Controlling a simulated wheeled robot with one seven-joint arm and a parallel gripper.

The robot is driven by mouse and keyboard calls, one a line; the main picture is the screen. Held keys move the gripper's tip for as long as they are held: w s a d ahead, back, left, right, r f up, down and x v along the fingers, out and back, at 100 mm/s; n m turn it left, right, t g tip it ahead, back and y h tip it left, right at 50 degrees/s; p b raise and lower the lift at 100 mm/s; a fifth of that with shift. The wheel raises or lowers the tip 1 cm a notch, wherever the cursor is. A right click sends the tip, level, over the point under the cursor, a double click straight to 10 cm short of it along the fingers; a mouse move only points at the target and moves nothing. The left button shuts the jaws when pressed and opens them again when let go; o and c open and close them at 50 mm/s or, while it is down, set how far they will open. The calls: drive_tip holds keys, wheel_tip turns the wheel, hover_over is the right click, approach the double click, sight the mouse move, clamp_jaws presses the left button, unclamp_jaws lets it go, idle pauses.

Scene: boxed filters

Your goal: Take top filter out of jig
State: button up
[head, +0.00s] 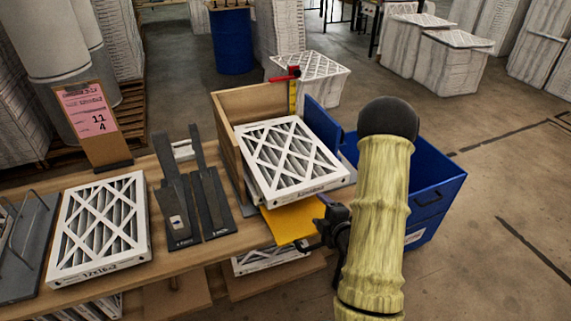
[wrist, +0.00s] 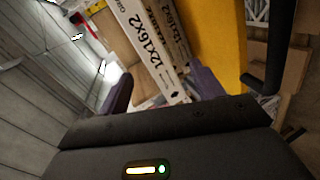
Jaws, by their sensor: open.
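The top filter (head: 290,160), a white frame with a diamond lattice over pleats, lies in the wooden jig (head: 228,150). In the wrist view, two stacked filter edges printed 12x16x2 show: the top filter's edge (wrist: 146,48) and a lower filter's edge (wrist: 181,56), with a yellow plate (wrist: 215,45) beyond. My gripper (head: 312,236) is at the jig's front right, by the top filter's near edge. In the wrist view its dark fingers (wrist: 160,92) are apart, with the filter edges ahead between them. Contact cannot be told.
A blue bin (head: 432,185) stands right of the jig, close to my arm. A red clamp on a yellow ruler (head: 292,95) rises behind the filter. Dark metal strips (head: 190,205), another filter (head: 100,225) and a pink sign (head: 90,110) occupy the bench's left.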

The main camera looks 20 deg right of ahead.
sight(316, 191)
drive_tip(key=s+d+f+n+t+b, duration=0.1)
drive_tip(key=s+d+f+t+b, duration=0.1)
drive_tip(key=s+t, duration=0.1)
drive_tip(key=shift+d+f+h, duration=0.3)
drive_tip(key=shift+d+f, duration=0.05)
drive_tip(key=shift+f, duration=0.05)
drive_tip(key=shift+s+d+r+n+t, duration=0.1)
drive_tip(key=shift+s+d+n+t, duration=0.2)
drive_tip(key=shift+s+n, duration=0.1)
drive_tip(key=shift+a+r, duration=0.1)
drive_tip(key=shift+w, duration=0.1)
drive_tip(key=w, duration=1.1)
drive_tip(key=shift+w+r, duration=0.1)
drive_tip(key=shift+w, duration=0.5)
